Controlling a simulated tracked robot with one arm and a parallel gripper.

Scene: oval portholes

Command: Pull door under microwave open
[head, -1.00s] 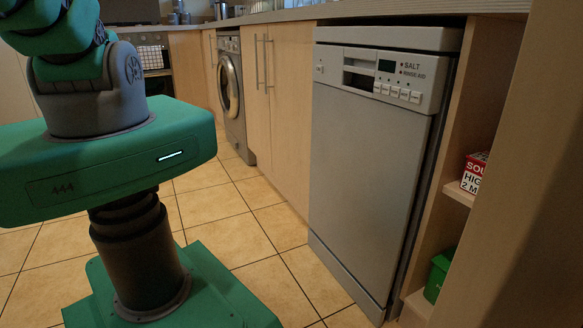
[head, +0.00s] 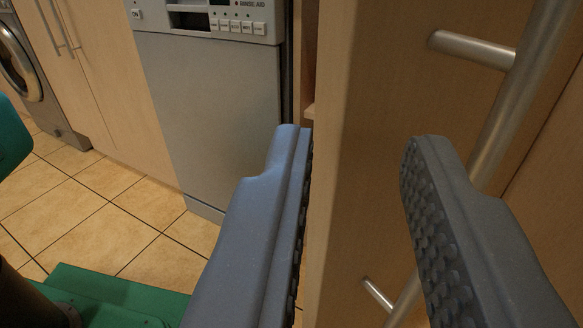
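A wooden door (head: 365,190) with a long metal bar handle (head: 512,95) fills the right half of the view. A strip of cabinet interior (head: 309,65) shows between the door's left edge and the dishwasher, so the door stands at least partly open. My gripper (head: 352,140) is open and empty. In the picture its left finger lies left of the door's edge and its right finger lies over the door's face, partly hiding the handle. I cannot tell whether either finger touches the door. The microwave is not in view.
A grey dishwasher (head: 215,110) stands left of the door. Wooden cabinet doors (head: 105,80) and a washing machine (head: 30,80) are farther left. The tiled floor (head: 110,225) in front of them is clear apart from my green base at the lower left.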

